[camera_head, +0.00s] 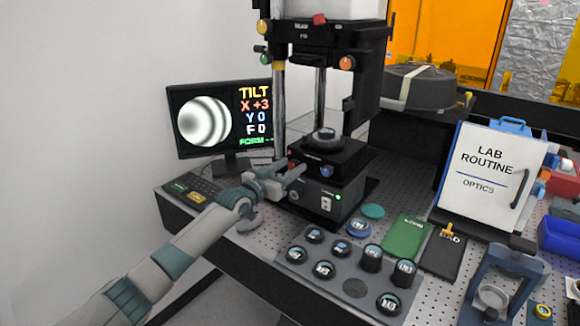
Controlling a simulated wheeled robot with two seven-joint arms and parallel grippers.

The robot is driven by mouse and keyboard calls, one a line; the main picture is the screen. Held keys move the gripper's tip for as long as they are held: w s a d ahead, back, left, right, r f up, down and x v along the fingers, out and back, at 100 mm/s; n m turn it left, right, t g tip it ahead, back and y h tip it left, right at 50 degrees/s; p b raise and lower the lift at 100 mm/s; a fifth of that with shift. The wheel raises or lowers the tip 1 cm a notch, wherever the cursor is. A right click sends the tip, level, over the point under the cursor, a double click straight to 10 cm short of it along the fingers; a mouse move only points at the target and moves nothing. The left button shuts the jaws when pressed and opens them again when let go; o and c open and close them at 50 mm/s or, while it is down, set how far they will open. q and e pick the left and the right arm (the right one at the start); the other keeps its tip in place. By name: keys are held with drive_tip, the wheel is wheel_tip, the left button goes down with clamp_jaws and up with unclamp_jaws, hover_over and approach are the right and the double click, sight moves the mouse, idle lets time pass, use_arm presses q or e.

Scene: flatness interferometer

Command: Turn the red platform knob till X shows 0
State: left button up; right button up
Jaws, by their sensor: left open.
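The monitor (220,118) shows round curved fringes and the text TILT, X +3, Y 0, with a green FORM line below. The interferometer's black platform (335,158) carries a round part on top. A small red knob (291,164) shows at the platform's left front corner, partly hidden by my gripper. A blue knob (326,171) is on the platform's front face. My left gripper (292,173) is open, with its fingers at the red knob. I cannot tell whether they touch it. My right gripper is not in view.
A keypad (192,188) lies left of the instrument. A grey tray (300,268) of several round optics is in front. Green (403,238) and black (443,256) pads, a clipboard (488,172) and a blue-grey stand (505,262) fill the right side.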

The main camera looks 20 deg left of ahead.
use_arm(q)
drive_tip(key=shift+w, duration=0.1)
drive_tip(key=c, duration=1.1)
drive_tip(key=shift+o, duration=0.2)
drive_tip(key=shift+n, duration=0.4)
drive_tip(key=shift+n+b, duration=0.6)
drive_tip(key=shift+n, duration=2.5)
